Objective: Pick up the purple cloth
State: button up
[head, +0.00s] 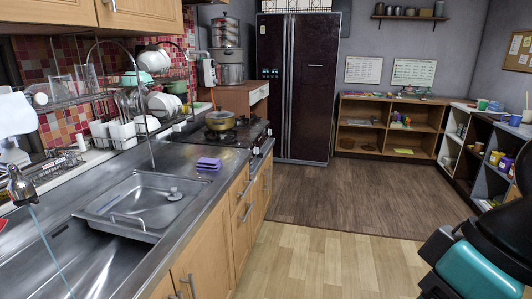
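The purple cloth (208,163) looks like a small, flat, folded purple piece. It lies on the steel counter (185,160), between the sink and the stove, near the counter's front edge. Nothing covers it. My gripper is not in view, so where it is relative to the cloth cannot be told.
A dish rack (130,100) is at left. The floor (330,215) alongside is clear.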

aim_at(205, 164)
jog(key=z, duration=0.35)
jog(key=i, duration=2.55)
jog(key=u, duration=1.65)
jog(key=i, duration=0.8)
jog(key=u, duration=0.8)
